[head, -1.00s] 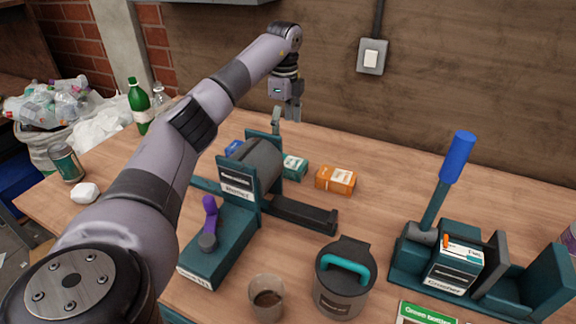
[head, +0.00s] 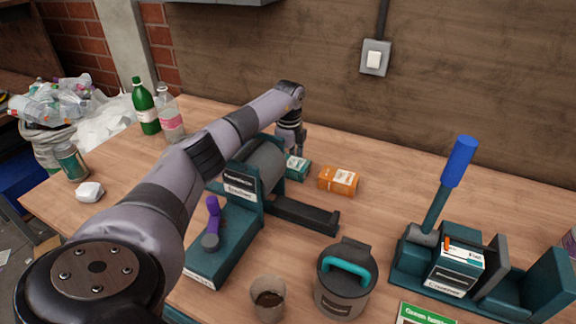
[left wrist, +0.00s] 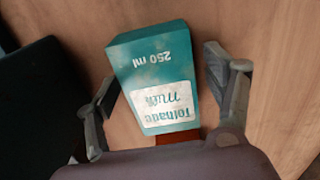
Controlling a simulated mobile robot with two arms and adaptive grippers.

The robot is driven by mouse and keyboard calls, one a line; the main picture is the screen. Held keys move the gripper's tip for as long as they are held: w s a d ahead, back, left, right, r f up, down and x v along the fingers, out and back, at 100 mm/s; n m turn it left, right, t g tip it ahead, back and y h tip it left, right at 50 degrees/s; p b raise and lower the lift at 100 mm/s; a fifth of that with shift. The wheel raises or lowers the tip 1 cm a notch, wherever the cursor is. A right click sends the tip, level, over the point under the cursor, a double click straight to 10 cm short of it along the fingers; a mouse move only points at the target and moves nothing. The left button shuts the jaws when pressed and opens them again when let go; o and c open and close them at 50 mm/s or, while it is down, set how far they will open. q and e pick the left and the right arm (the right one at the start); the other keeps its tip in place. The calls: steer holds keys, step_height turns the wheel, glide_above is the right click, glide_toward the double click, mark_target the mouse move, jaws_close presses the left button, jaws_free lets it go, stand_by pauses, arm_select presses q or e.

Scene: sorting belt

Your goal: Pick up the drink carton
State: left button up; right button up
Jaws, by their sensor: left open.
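The teal drink carton (head: 298,169), marked as milk, 250 ml, lies on the wooden table behind the machine with the dark drum. In the left wrist view the carton (left wrist: 152,75) fills the middle, with its label readable upside down. My left gripper (head: 298,151) is open and low over the carton. In the left wrist view its two fingers stand on either side of the carton, with a visible gap on the right. Whether the left finger touches it I cannot tell. My right gripper is not in view.
The drum machine (head: 240,185) stands in front. A crusher with a blue handle (head: 459,160) is at the right. A lidded pot (head: 343,285) and a cup (head: 268,298) stand at the front.

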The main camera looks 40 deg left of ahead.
arm_select(q)
steer(key=shift+c, duration=0.3)
steer(key=c, duration=0.8)
